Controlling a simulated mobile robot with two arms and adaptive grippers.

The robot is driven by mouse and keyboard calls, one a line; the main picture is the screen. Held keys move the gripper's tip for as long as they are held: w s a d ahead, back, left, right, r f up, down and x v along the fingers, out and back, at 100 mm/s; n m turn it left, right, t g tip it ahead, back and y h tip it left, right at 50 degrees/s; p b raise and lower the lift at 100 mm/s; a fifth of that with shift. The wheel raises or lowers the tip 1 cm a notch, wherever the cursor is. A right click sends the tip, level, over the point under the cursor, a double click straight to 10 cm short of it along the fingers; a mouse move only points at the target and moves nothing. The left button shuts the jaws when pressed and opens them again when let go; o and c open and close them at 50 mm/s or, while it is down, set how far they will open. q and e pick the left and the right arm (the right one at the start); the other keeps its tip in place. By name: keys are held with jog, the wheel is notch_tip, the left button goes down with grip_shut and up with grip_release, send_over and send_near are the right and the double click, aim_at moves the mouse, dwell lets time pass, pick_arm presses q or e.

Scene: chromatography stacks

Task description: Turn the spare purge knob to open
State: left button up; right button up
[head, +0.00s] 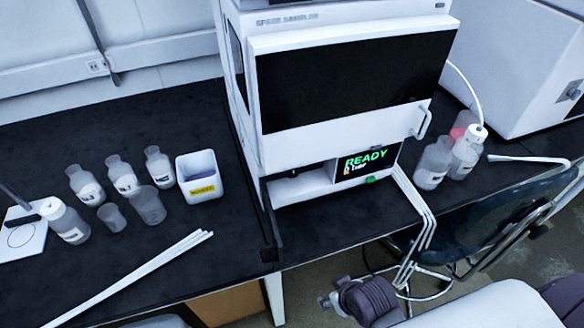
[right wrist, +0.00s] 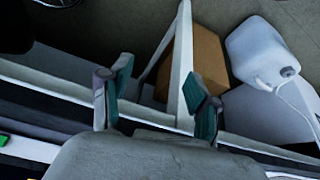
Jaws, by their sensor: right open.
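The white instrument labelled as a spare sampler (head: 285,205) stands at the centre of the head view, with a dark front window and a small screen reading READY. A dark recess (head: 292,173) lies left of the screen. A purge knob cannot be clearly made out in either view. My right gripper (head: 328,296) is low in front of the bench, below the instrument and apart from it. In the right wrist view its two teal-padded fingers (right wrist: 158,95) are spread, with nothing between them. My left gripper is not in view.
Several bottles (head: 123,178), a white bin (head: 201,180) and white rods (head: 140,275) are on the left bench. More bottles (head: 432,165) stand right of the instrument, near a dark chair (head: 480,225). White tubes (head: 415,205) hang over the front edge. A cardboard box (right wrist: 208,62) and white jug (right wrist: 258,52) sit below.

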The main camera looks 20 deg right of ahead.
jog(key=w+a+r+t, duration=0.2)
jog(key=w+r+t, duration=0.2)
jog(key=w+r, duration=0.3)
jog(key=n+t, duration=0.1)
jog(key=t, duration=0.8)
send_near(293, 174)
jog(key=w, duration=0.3)
jog(key=w+p, duration=0.1)
jog(key=w, duration=0.3)
jog(key=w+p, duration=0.1)
jog(key=w, duration=0.3)
jog(key=shift+a+f, duration=0.2)
jog(key=shift+f, duration=0.05)
jog(key=c, duration=1.2)
jog(key=shift+o, duration=0.2)
